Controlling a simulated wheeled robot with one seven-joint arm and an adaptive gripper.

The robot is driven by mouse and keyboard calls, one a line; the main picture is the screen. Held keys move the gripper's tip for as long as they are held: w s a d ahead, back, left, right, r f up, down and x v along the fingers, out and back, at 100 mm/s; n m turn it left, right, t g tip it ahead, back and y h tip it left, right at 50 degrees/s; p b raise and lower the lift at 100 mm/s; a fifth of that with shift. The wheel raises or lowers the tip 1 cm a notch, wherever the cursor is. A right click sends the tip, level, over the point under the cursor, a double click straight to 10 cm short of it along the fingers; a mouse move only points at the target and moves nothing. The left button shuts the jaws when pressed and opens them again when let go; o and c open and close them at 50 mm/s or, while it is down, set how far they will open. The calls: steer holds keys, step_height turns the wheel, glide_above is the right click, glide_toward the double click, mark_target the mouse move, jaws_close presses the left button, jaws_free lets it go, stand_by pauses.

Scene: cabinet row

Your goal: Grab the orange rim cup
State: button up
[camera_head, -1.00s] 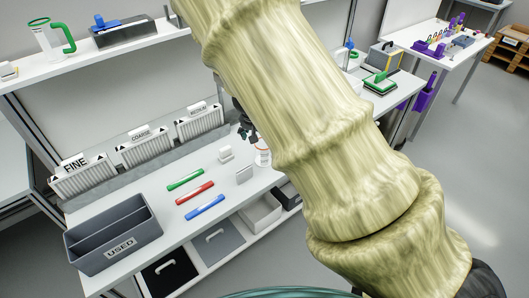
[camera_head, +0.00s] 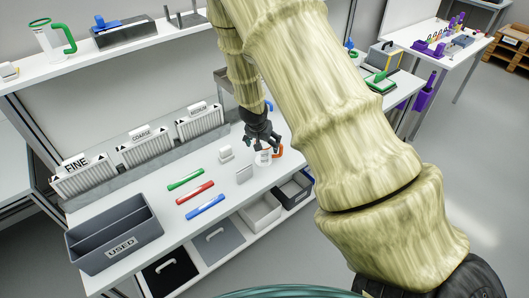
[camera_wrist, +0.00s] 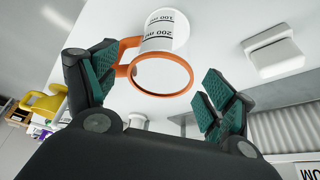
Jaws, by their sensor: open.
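The orange rim cup (camera_wrist: 163,42) is white with dark volume markings and has an orange rim and handle. In the wrist view its rim lies between the two open fingers of my gripper (camera_wrist: 160,90), with gaps on both sides. The orange handle points toward the left finger. In the head view the cup (camera_head: 263,158) stands on the white bench, with its orange handle at its right. My gripper (camera_head: 263,143) is at and just above the cup there, open and empty. My fingers hide part of the cup in the head view.
Green, red and blue bars (camera_head: 205,207) lie farther left, near a grey USED bin (camera_head: 115,235). Labelled filter racks (camera_head: 147,149) line the back.

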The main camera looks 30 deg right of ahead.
steer(key=c, duration=1.4)
steer(key=shift+o, duration=0.2)
